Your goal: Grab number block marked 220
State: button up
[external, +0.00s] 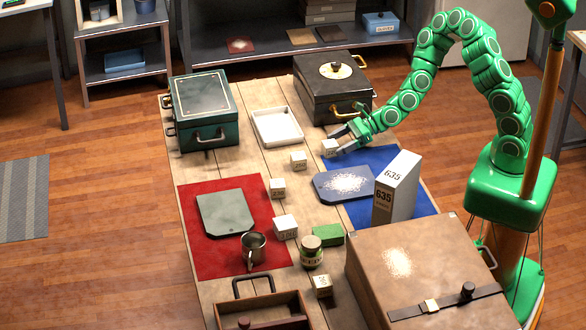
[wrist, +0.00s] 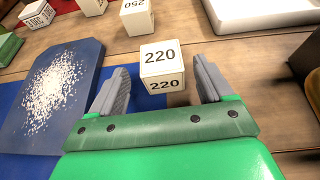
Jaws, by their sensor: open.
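The number block marked 220 (wrist: 160,62) is a small white cube with black digits on its top and front faces. It stands on the wooden table just beyond the open fingers in the wrist view. In the external view the 220 block (external: 329,147) is at the fingertips, behind the blue mat. My gripper (wrist: 156,92) is open, one grey finger to each side of the block's near face. My gripper also shows in the external view (external: 342,139), low over the table. I cannot tell whether a finger touches the block.
A block marked 250 (wrist: 137,17) stands beyond the 220 block, and more blocks stand farther left. A blue board with white grains (wrist: 60,90) lies left of my gripper. A white tray (external: 278,127) and a black case (external: 332,88) are close by. A tall 635 box (external: 398,188) stands nearer.

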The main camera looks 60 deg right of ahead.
aim_at(323, 149)
jog(key=shift+x, duration=2.55)
jog(key=shift+w+r, duration=0.2)
jog(key=c, duration=1)
jog(key=shift+c, duration=0.2)
